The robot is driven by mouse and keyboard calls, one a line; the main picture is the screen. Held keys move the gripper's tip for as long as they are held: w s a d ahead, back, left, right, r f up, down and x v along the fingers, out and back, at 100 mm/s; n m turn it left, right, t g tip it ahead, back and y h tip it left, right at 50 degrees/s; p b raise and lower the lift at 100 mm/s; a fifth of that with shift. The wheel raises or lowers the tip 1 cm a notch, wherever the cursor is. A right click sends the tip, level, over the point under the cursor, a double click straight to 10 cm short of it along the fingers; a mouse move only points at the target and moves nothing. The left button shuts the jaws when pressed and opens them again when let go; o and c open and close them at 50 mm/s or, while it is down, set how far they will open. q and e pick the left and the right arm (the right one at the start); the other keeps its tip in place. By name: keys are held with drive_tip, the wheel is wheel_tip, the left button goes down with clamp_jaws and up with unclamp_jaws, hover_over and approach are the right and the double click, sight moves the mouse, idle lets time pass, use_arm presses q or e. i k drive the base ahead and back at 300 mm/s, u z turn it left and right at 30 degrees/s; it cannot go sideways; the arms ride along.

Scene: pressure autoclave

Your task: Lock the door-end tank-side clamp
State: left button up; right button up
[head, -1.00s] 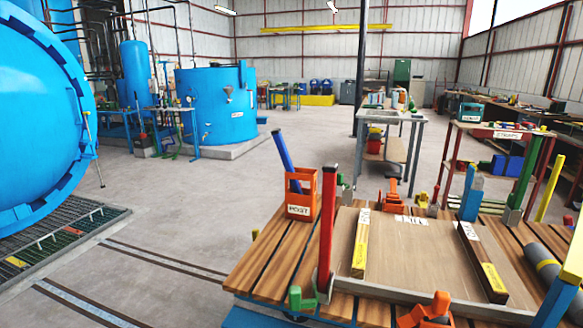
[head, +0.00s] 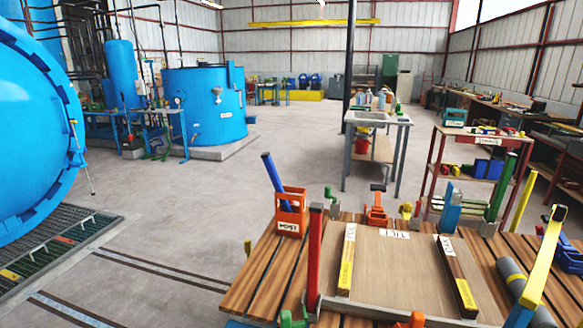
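Several clamps sit around a wooden board (head: 395,268) on a slatted cart (head: 262,262). An orange clamp (head: 376,214) stands at the board's far edge, on the side toward the blue tank (head: 204,108). A green clamp (head: 331,198) stands at its far left corner. Another green clamp (head: 289,319) and an orange clamp (head: 412,320) are at the near edge, partly cut off by the frame. Whether each clamp is locked cannot be told at this size. No label marks a clamp as door-end. Neither of my grippers is in view.
Upright posts rise around the board: red (head: 315,258), blue (head: 448,208), green (head: 500,188) and yellow (head: 540,258). An orange box (head: 291,222) holds a blue bar. A large blue round vessel (head: 30,130) stands left. Open floor (head: 180,215) lies between vessel and cart.

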sight(327, 191)
drive_tip(key=u, duration=0.9)
drive_tip(key=k, duration=1.15)
drive_tip(key=u, duration=1)
drive_tip(key=i, duration=2.05)
drive_tip(key=z, duration=0.5)
drive_tip(key=i, duration=1.95)
drive_tip(key=z, duration=1)
drive_tip(key=i, duration=0.9)
drive_tip(key=z, duration=1.85)
drive_tip(key=i, duration=0.8)
drive_tip(key=z, duration=0.7)
drive_tip(key=k, duration=0.8)
drive_tip(key=u, duration=0.2)
